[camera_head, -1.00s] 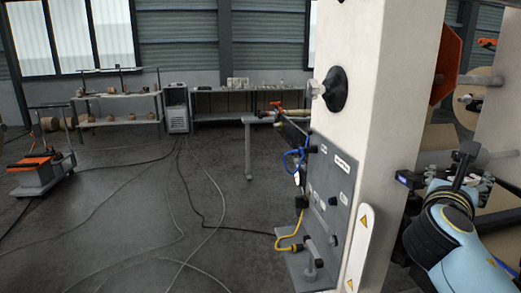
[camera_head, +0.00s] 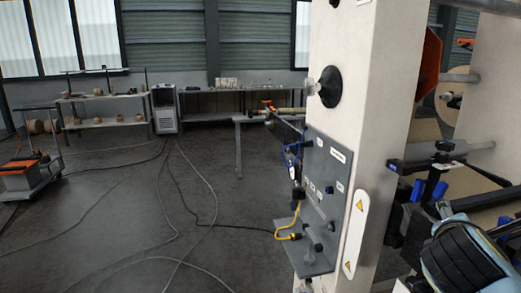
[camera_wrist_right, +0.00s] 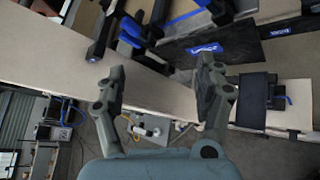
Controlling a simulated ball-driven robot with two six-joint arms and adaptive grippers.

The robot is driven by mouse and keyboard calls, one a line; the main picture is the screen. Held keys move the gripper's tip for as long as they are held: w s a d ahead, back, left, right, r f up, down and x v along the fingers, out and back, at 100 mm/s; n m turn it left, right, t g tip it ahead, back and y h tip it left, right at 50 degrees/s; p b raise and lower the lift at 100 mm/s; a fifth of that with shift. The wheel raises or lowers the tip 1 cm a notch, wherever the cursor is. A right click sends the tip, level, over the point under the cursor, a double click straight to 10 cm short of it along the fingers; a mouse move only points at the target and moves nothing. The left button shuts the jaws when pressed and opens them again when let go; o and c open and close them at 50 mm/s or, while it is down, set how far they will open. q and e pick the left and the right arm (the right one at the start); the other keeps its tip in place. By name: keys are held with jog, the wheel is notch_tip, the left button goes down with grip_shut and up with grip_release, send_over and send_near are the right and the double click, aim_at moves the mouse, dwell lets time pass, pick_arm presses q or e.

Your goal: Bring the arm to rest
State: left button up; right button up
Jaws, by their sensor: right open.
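My right arm (camera_head: 465,258) shows at the lower right of the head view, beside the cream machine column (camera_head: 352,110); I cannot make out its fingertips there. In the right wrist view my right gripper (camera_wrist_right: 166,76) is open, with its two grey fingers spread apart and nothing between them. Beyond the fingers a cream beam (camera_wrist_right: 50,52) crosses the picture, with dark machine parts above it. I cannot tell how far the fingers are from these. My left gripper is not in view.
A grey panel (camera_head: 326,180) with blue and yellow cables stands on the column's left side. A dark bar (camera_head: 428,166) lies close to my right arm. A cart (camera_head: 30,172) stands at left. Cables cross the otherwise open floor (camera_head: 130,225).

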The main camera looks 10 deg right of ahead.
jog(key=s+a+f+m+g+y, duration=0.3)
jog(key=s+a+f+m+y, duration=0.15)
jog(key=s+a+m, duration=0.45)
jog(key=s+a+f+m+g+y, duration=0.25)
jog(key=s+a+m+y, duration=0.35)
jog(key=s, duration=0.5)
jog(key=s+d+f+m+g+b, duration=0.15)
jog(key=f+b, duration=0.55)
jog(key=f, duration=1.4)
jog(key=s+d+f+b, duration=0.1)
jog(key=d+f+b, duration=0.4)
jog(key=f, duration=1.7)
pick_arm(q)
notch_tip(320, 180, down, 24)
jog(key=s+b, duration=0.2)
jog(key=b, duration=0.9)
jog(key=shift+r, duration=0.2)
pick_arm(e)
jog(key=s+f, duration=0.9)
jog(key=f, duration=0.3)
jog(key=s+a+f+g, duration=0.1)
jog(key=s+f, duration=0.8)
jog(key=f, duration=0.2)
jog(key=shift+a+f, duration=0.3)
jog(key=shift+f, duration=0.05)
